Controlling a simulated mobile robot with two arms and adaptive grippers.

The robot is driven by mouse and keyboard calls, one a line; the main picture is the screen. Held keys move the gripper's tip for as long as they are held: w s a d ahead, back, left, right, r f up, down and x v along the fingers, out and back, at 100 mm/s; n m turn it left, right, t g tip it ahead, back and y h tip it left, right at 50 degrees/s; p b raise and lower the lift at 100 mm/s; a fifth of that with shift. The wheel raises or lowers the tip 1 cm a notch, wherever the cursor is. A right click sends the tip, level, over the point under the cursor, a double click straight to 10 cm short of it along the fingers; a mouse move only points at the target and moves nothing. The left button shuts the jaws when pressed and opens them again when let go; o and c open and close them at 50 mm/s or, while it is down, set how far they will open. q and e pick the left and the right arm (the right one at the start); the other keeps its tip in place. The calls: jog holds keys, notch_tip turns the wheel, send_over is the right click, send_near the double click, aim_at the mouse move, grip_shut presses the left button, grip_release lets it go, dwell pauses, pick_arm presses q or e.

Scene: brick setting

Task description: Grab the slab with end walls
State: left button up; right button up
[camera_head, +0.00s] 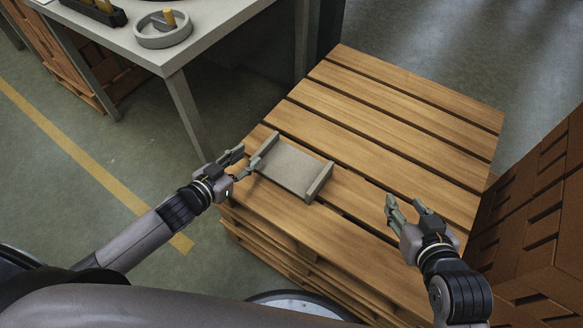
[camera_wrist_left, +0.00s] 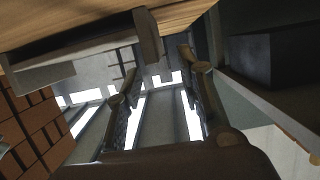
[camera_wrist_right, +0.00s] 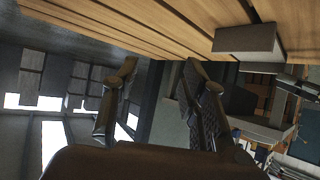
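The grey slab with end walls (camera_head: 288,168) lies flat on the wooden pallet stack, one raised wall at its left end and one at its right. My left gripper (camera_head: 250,161) is open beside the left end wall. In the left wrist view the slab (camera_wrist_left: 92,62) shows at the top, with an end wall just beyond and between the open fingers (camera_wrist_left: 152,75); I cannot tell whether they touch it. My right gripper (camera_head: 406,205) is open and empty over the pallet, apart from the right end wall. The slab's end (camera_wrist_right: 248,40) shows in the right wrist view.
The pallet stack (camera_head: 385,125) has bare slats behind and right of the slab, with gaps between them. A grey table (camera_head: 205,38) at upper left holds a round dish (camera_head: 163,30) and a black tray (camera_head: 85,12). Brown crates (camera_head: 535,215) stand close on the right.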

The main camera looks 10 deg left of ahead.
aim_at(261, 149)
pick_arm(q)
jog(key=x, duration=0.1)
jog(key=b+x, duration=0.1)
jog(key=x, duration=0.1)
jog(key=b+x, duration=0.1)
jog(key=x, duration=0.1)
jog(key=shift+d+f, duration=0.1)
jog(key=shift+d, duration=0.2)
jog(key=shift+w+d, duration=0.1)
jog(key=shift+w, duration=0.1)
pick_arm(e)
jog(key=w+a+r+t+y, duration=0.1)
jog(key=w+r+t, duration=0.3)
jog(key=r, duration=0.5)
jog(key=shift+a+r+t+y, duration=0.2)
jog(key=shift+a+t+y, duration=0.2)
jog(key=shift+a+t, duration=0.5)
pick_arm(q)
jog(key=shift+c, duration=0.5)
pick_arm(e)
jog(key=shift+d, duration=0.15)
pick_arm(q)
grip_shut()
pick_arm(e)
jog(key=shift+w, duration=0.1)
